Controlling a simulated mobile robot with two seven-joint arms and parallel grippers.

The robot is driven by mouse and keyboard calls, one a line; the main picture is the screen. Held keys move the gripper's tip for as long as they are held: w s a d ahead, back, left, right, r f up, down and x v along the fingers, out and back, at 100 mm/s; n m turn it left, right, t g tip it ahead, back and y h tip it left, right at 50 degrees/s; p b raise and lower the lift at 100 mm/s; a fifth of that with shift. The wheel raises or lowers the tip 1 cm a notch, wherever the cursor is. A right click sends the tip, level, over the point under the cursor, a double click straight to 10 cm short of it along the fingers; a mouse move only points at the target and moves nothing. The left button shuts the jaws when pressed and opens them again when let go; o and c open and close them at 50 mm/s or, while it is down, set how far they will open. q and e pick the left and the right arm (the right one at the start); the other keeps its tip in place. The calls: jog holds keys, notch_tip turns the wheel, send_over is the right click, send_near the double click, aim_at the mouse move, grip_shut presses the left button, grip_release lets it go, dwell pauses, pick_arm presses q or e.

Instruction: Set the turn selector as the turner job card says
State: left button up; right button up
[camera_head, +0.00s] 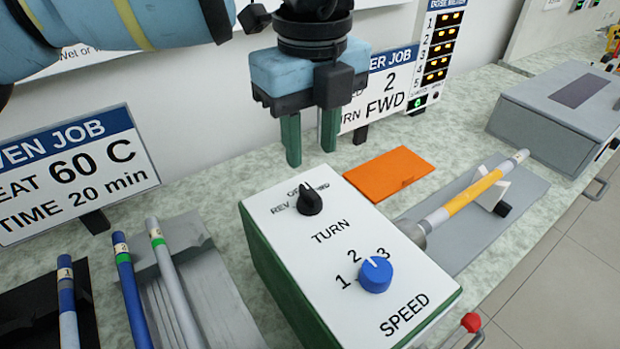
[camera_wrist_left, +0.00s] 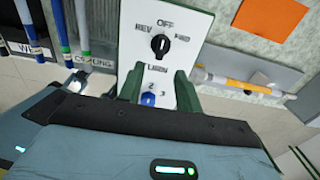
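The turner control box (camera_head: 345,215) has a white top and green sides. Its black turn selector (camera_head: 309,199) has its pointer toward OFF, between REV and FWD; it also shows in the left wrist view (camera_wrist_left: 160,44). The blue speed knob (camera_head: 376,275) points about at 2. The turner job card (camera_head: 385,100) is partly hidden by my gripper; it shows 2 and FWD. My left gripper (camera_head: 311,155) is open and empty, its green fingers apart above the far end of the box, clear of the selector. My right gripper is not in view.
An orange sheet (camera_head: 390,174) lies beside the box. A yellow-banded rod (camera_head: 465,200) rests on a support at right. A grey machine (camera_head: 560,110) stands at the far right. Several banded rods (camera_head: 130,290) lie in trays at left, before the oven job card (camera_head: 75,175).

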aim_at(311, 192)
pick_arm(q)
notch_tip(311, 192, down, 8)
jog(key=shift+r, duration=0.2)
dwell(0.3)
grip_shut()
